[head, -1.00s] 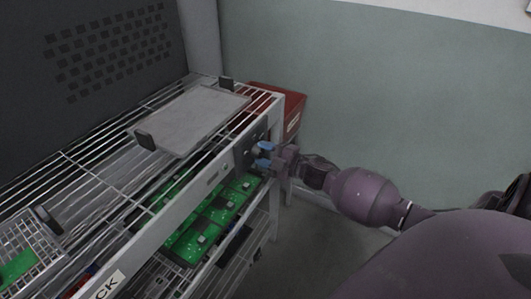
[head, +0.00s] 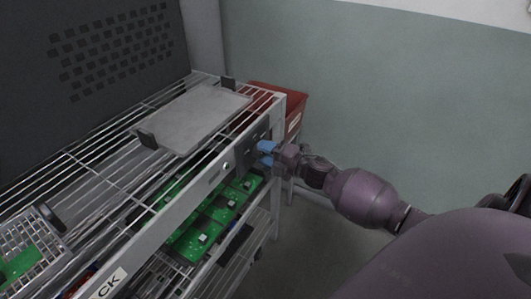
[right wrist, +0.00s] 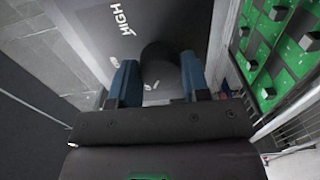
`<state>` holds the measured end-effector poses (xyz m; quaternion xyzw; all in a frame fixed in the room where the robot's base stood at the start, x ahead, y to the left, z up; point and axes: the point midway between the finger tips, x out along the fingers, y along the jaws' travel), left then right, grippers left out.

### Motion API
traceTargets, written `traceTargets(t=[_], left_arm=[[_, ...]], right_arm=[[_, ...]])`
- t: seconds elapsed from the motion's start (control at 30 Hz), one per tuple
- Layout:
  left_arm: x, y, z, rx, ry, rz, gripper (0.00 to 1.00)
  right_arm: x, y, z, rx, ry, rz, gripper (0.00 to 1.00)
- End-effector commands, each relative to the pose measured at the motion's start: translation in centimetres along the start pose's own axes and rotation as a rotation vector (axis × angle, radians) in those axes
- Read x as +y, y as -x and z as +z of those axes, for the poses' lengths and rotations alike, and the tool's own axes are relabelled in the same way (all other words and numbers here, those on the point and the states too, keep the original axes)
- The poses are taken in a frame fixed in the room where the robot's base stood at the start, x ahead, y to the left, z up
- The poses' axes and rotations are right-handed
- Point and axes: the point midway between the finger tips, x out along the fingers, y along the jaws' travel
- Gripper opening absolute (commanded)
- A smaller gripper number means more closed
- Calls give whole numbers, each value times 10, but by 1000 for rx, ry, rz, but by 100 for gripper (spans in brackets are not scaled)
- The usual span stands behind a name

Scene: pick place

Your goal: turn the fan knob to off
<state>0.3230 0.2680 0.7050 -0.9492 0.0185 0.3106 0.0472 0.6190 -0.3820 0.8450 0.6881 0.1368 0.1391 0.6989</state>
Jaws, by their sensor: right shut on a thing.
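The fan knob (right wrist: 160,58) is a dark round knob on a dark grey panel (right wrist: 95,18) in the right wrist view. The panel carries the printed word HIGH and smaller white marks. My right gripper (right wrist: 159,76) has its two blue fingers on either side of the knob and is shut on it. In the head view my right gripper (head: 266,152) is at the dark control panel (head: 246,148) on the rack's end, and its fingers hide the knob there. The knob's exact setting cannot be read. My left gripper is not in view.
A wire rack (head: 75,160) fills the left, with a grey plate (head: 195,118) on top and green circuit boards (head: 205,222) on the shelf below. A red bin (head: 292,105) stands behind the rack's end. The floor to the right is open.

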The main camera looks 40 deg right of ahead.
Motion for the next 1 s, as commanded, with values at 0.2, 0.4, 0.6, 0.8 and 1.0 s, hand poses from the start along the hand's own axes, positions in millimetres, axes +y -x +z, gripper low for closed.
traceTargets(t=[0.2,0.4,0.6,0.8,1.0], left_arm=[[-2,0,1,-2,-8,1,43],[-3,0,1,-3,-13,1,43],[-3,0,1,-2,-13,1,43],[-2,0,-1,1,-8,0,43],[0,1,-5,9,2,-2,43]], right_arm=[[-2,1,0,0,2,-3,19],[-1,0,0,0,1,-2,67],[0,0,0,0,0,-1,68],[0,6,0,-1,0,-1,68],[0,34,0,-1,-2,-1,68]])
